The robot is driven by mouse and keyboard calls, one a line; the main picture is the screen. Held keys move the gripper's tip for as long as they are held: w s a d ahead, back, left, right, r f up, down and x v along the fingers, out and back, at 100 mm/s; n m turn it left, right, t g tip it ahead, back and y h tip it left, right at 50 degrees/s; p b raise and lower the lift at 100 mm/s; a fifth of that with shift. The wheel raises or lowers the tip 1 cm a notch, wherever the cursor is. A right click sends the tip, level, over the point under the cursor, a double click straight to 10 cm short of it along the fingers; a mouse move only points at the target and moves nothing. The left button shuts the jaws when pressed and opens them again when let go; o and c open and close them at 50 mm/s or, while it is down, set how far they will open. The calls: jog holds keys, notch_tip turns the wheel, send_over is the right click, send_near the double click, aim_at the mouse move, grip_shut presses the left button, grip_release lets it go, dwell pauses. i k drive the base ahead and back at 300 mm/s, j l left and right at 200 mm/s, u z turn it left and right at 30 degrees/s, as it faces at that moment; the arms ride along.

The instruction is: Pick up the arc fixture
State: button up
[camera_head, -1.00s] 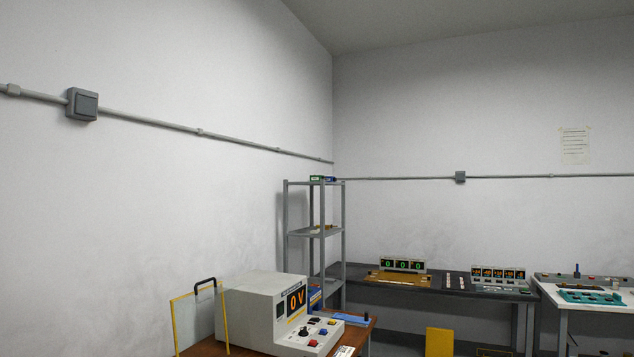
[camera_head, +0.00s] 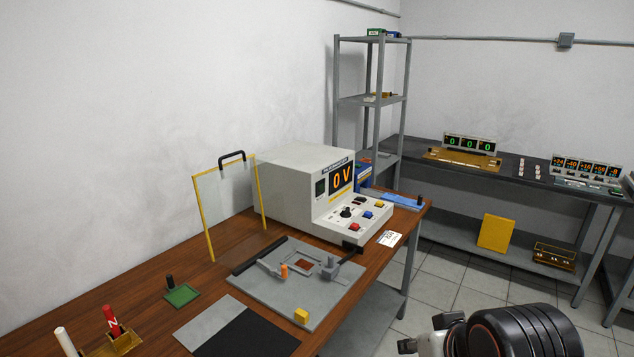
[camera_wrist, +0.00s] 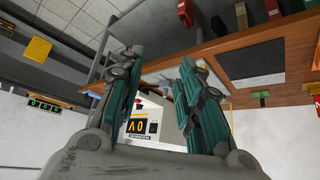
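In the head view, a grey plate (camera_head: 325,285) lies on the wooden table (camera_head: 225,245) in front of the meter box. It carries a small frame around a brown square, an orange post, a grey block and a yellow block (camera_head: 301,316). It may be the arc fixture; no label shows this. My gripper (camera_wrist: 158,68) shows in the wrist view with its two green-sided fingers apart and nothing between them. Part of my arm shows at the bottom right of the head view, away from the plate.
A meter box (camera_head: 310,185) reading 0 V stands behind the plate. A yellow-edged clear shield (camera_head: 229,200) stands left of it. A green pad (camera_head: 181,295) and a brass holder (camera_head: 122,343) are at the left. Shelves (camera_head: 372,100) stand behind. Open floor lies right of the table.

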aim_at(374, 32)
jog(key=i+l+z, duration=0.1)
jog(key=i+l, duration=0.3)
jog(key=i+l+z, duration=0.1)
jog(key=i+l, duration=0.2)
jog(key=i, duration=0.25)
jog(key=i+l+z, duration=0.1)
jog(key=i+l, duration=0.25)
jog(key=i, duration=0.15)
jog(key=i+l, duration=0.25)
jog(key=i, duration=0.25)
jog(key=z, duration=0.05)
